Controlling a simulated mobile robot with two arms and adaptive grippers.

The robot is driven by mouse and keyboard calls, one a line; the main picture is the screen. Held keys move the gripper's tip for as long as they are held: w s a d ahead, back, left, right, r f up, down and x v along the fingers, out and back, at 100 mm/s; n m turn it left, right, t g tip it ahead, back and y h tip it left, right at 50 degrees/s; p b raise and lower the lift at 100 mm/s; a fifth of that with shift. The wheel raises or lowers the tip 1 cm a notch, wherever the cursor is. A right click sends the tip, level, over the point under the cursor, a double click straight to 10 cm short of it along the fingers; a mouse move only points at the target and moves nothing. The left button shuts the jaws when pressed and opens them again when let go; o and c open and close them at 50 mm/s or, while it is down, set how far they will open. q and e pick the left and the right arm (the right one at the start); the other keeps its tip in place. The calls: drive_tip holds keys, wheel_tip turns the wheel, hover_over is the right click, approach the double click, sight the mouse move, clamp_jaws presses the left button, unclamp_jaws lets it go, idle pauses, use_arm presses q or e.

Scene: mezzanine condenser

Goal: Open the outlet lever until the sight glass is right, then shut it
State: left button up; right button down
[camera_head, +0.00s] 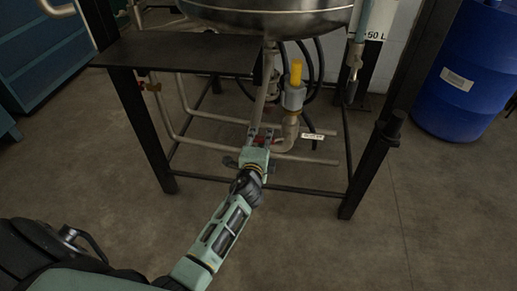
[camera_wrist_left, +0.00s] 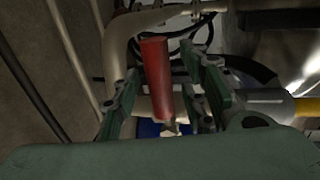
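A red lever (camera_wrist_left: 155,80) stands between the two fingers of my left gripper (camera_wrist_left: 165,98) in the left wrist view. A gap shows on each side of it, so the fingers are open around it, not closed on it. In the head view my left gripper (camera_head: 264,138) is at the pipework under the steel vessel (camera_head: 268,18), and its fingers hide most of the lever. A pale blue upright tube (camera_head: 364,22) hangs at the upper right; I cannot tell whether it is the sight glass. My right gripper is not in view.
A yellow-capped fitting (camera_head: 295,85) stands just right of my left gripper. Low pipes, a white tag (camera_head: 313,137) and the black stand's legs (camera_head: 365,170) surround it. A blue drum (camera_head: 467,75) stands at right. The floor (camera_head: 330,250) in front is clear.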

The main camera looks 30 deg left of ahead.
use_arm(q)
drive_tip(key=v, duration=1.1)
